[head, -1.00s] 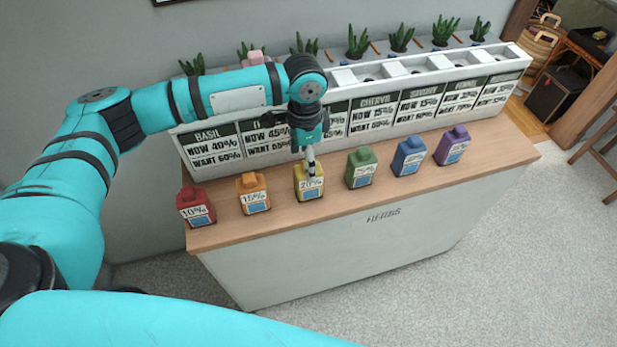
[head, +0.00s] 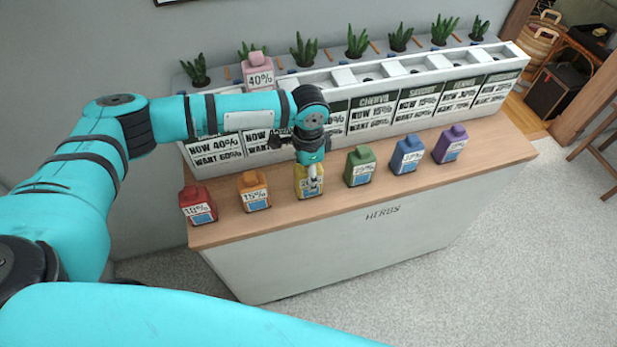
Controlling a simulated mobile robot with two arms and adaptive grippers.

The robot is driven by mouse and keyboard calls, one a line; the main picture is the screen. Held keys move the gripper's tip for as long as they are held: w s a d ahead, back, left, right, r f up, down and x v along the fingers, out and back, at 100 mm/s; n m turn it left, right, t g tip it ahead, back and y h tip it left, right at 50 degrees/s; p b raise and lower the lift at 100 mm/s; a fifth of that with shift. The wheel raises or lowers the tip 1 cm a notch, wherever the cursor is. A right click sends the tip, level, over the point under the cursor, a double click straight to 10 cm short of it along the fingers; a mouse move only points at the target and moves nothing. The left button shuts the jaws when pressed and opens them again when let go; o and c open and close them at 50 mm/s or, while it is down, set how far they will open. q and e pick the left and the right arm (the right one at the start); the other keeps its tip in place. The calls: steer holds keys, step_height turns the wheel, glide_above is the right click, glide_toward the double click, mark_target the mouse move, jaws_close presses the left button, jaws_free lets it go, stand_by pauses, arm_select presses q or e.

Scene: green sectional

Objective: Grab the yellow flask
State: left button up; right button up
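The yellow flask (head: 301,190) stands upright on the wooden counter, third from the left in a row of coloured flasks. My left gripper (head: 313,182) points down right at it and covers its neck and part of its label. The fingers overlap the flask in this view. I cannot tell whether they touch it or whether they are open or shut. My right gripper is not in view.
Orange (head: 253,192) and green (head: 360,167) flasks flank the yellow one. Red (head: 197,206), blue (head: 408,156) and purple (head: 450,145) flasks stand farther out. A pink flask (head: 258,72) stands on the white planter (head: 500,58) behind. The wooden counter (head: 500,150) is clear at right.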

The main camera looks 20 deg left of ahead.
arm_select(q)
steer(key=c, duration=0.8)
steer(key=shift+r, duration=0.1)
